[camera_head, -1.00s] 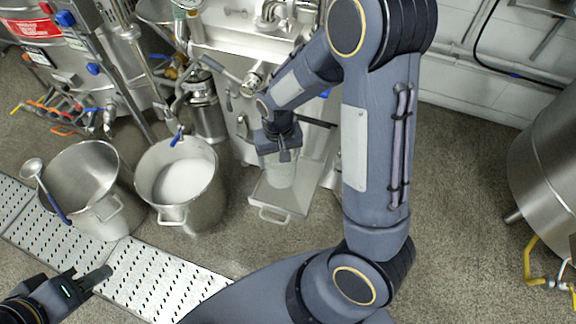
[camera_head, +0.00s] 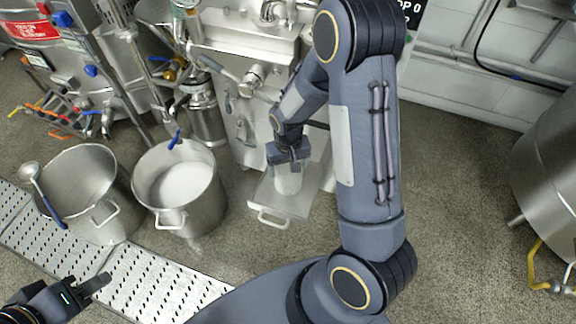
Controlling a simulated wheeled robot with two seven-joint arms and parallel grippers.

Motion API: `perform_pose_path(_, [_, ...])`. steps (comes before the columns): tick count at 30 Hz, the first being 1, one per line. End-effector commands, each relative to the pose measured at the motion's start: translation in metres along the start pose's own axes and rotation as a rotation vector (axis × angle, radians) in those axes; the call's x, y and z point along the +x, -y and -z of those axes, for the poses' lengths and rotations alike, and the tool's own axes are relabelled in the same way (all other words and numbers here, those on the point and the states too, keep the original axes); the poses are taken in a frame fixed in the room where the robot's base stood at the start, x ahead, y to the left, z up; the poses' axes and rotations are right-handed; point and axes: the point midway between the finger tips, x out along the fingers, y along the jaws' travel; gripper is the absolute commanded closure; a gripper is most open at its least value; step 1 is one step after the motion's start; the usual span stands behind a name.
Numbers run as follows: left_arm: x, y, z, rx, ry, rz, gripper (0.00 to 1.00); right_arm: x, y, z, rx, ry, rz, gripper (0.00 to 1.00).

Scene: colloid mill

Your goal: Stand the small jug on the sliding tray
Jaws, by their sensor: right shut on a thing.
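The small jug (camera_head: 288,182) is pale and translucent, and its top is hidden by my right gripper. My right gripper (camera_head: 289,163) points down and is shut on the jug. The sliding tray (camera_head: 272,213) is a flat metal tray with a front handle, sticking out from the mill (camera_head: 239,118). The jug is over the tray's right part; I cannot tell whether its base touches the tray. My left gripper (camera_head: 92,284) is empty at the lower left, far from the tray, with its fingers apart.
A large pot with white contents (camera_head: 178,218) stands left of the tray. Another pot with a ladle (camera_head: 81,203) stands further left. A perforated metal walkway (camera_head: 150,279) lies in front of them. A steel tank (camera_head: 548,165) is at the far right. The floor right of the tray is clear.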

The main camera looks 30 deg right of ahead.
Motion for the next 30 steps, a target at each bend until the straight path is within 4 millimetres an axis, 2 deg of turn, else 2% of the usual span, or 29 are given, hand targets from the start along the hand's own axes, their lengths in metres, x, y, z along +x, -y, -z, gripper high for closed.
perform_pose_path(1, [0.003,0.001,-0.001,0.000,0.000,0.000,0.66,0.003,0.000,0.000,0.000,0.000,0.000,0.48])
perform_pose_path(2, [0.001,0.001,-0.001,0.000,0.000,0.000,0.66,0.002,0.000,0.000,0.000,0.000,0.000,0.21])
perform_pose_path(6, [0.001,0.000,-0.001,0.000,0.000,0.000,0.66,0.002,0.000,0.000,0.000,0.000,0.000,0.03])
perform_pose_path(14, [0.001,0.000,0.000,0.000,0.000,0.000,0.66,0.001,0.000,0.000,0.000,0.000,0.000,0.03])
perform_pose_path(18, [-0.004,-0.002,0.002,0.000,0.000,0.000,0.66,-0.009,0.000,0.001,0.000,-0.002,0.001,0.03])
perform_pose_path(20, [-0.006,-0.003,0.003,0.000,0.000,0.000,0.66,-0.019,0.000,0.001,0.000,-0.003,0.001,0.03])
perform_pose_path(30, [-0.021,-0.010,0.011,0.000,0.000,0.000,0.66,-0.091,0.001,0.001,0.000,-0.003,0.002,0.03])
